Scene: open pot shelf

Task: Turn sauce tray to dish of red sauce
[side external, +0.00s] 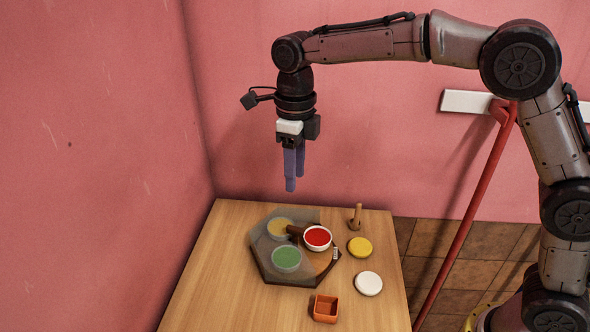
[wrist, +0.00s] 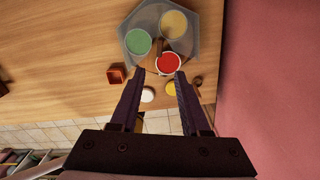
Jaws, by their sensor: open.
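The sauce tray (side external: 321,263) is a dark-edged hexagon with a wooden floor, lying on the table. A translucent grey cover (side external: 262,250) lies over the dishes of green sauce (side external: 286,258) and yellow sauce (side external: 280,228). The dish of red sauce (side external: 317,237) shows bright and uncovered in the open section. A brown handle (side external: 295,230) is near the tray's middle. My gripper (side external: 291,188) is open and empty, pointing down above the tray's back side. In the wrist view, the red dish (wrist: 168,63) appears just beyond the fingertips (wrist: 158,75).
An orange square cup (side external: 326,309) stands in front of the tray. A white round piece (side external: 368,284), a yellow round piece (side external: 359,247) and a wooden peg-like object (side external: 356,217) are to its right. Pink walls stand left and behind. The table's left front is clear.

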